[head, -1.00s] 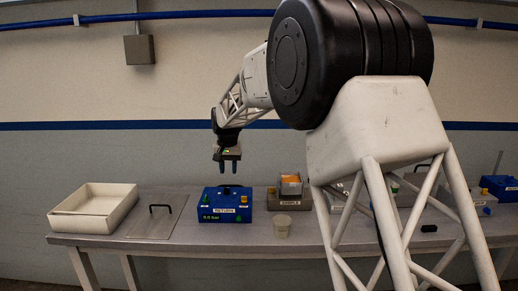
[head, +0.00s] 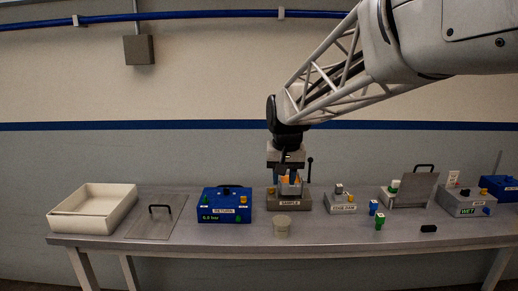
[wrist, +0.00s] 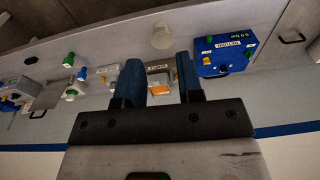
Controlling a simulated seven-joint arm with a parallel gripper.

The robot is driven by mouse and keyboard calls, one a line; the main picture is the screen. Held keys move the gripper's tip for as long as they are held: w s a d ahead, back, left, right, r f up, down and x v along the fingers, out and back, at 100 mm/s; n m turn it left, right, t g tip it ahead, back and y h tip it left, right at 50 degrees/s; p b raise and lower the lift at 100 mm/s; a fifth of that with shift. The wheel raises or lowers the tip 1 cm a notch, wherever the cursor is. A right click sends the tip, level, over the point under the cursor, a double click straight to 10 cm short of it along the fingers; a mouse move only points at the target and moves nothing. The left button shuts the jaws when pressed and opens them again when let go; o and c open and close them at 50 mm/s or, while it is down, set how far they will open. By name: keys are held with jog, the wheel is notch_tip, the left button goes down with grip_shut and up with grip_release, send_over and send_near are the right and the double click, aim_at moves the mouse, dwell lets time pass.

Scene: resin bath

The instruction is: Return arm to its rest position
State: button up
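My arm (head: 335,75) reaches in from the upper right, its lattice forearm sloping down to the left. My gripper (head: 290,178) points down and overlaps the grey SAMPLE block (head: 289,203) in the head view. In the wrist view my gripper (wrist: 158,62) has two blue fingers spread apart with nothing held between them. The block and its orange content (wrist: 158,79) show beyond the gap. How far the fingertips are above the block I cannot tell. The fingers partly hide the orange content.
The bench (head: 330,235) holds a white tray (head: 95,207), a handled plate (head: 155,220), the blue RETURN box (head: 224,205), a beige cup (head: 282,226), a small grey block (head: 341,203), a green-topped piece (head: 379,222) and a WET box (head: 472,204). The air above the bench's left side is clear.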

jog(key=s+d+f, duration=0.2)
jog(key=s+d, duration=0.2)
jog(key=s, duration=0.7)
jog(key=s+d+f, duration=0.3)
jog(key=s+d, duration=0.1)
jog(key=s, duration=0.7)
jog(key=s+d+f+t, duration=0.1)
jog(key=s+d+f, duration=0.2)
jog(key=s, duration=0.8)
jog(key=shift+d, duration=0.45)
